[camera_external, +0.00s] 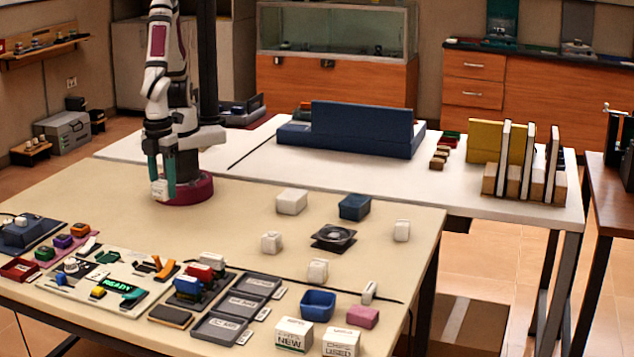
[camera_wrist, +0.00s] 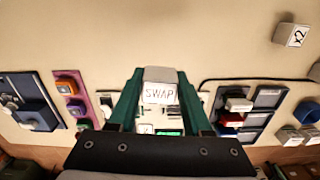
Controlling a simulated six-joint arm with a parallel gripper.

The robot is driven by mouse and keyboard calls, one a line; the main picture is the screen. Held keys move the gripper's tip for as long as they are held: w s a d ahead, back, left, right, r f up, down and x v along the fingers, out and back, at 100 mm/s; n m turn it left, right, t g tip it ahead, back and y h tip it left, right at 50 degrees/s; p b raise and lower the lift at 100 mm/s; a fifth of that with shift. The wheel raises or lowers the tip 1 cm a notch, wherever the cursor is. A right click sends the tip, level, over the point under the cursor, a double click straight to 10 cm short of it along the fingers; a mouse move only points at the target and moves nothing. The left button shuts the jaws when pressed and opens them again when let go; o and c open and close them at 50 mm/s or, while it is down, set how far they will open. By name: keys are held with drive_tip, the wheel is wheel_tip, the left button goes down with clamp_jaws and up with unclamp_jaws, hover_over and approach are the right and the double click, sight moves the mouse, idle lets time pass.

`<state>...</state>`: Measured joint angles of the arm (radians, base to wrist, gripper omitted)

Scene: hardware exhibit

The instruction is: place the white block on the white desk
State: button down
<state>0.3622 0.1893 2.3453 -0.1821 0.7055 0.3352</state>
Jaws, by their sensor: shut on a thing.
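My gripper (camera_external: 162,180) has green fingers and is shut on a white block (camera_external: 159,189). In the wrist view the block (camera_wrist: 160,92) sits between the fingertips, and its face reads "SWAP". The gripper points down in front of my base, over the left part of the beige table (camera_external: 240,250). I cannot tell the exact gap below the block. The white desk (camera_external: 455,190) stands behind the beige table, with bare surface in its middle and right front.
A blue stand (camera_external: 360,130) and upright books (camera_external: 515,160) occupy the white desk. Small brown blocks (camera_external: 438,158) lie between them. Several other white blocks, a blue box (camera_external: 355,206) and a black fan (camera_external: 334,237) are on the beige table. Labelled trays (camera_external: 220,328) are at its front.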

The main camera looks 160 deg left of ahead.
drive_tip(key=shift+s+d+r, duration=0.1)
drive_tip(key=shift+d, duration=0.05)
drive_tip(key=w+a+n, duration=0.3)
drive_tip(key=a+n, duration=0.3)
drive_tip(key=a, duration=0.8)
drive_tip(key=w+a+n, duration=0.2)
drive_tip(key=a+n, duration=0.4)
drive_tip(key=a, duration=0.7)
drive_tip(key=n, duration=0.7)
hover_over(340, 184)
drive_tip(key=f, duration=0.6)
drive_tip(key=shift+w+d+f, duration=0.2)
drive_tip(key=shift+w+f, duration=0.05)
drive_tip(key=shift+s+a+f, duration=0.1)
drive_tip(key=shift+a+f, duration=0.05)
drive_tip(key=shift+f, duration=2)
drive_tip(key=shift+f, duration=0.1)
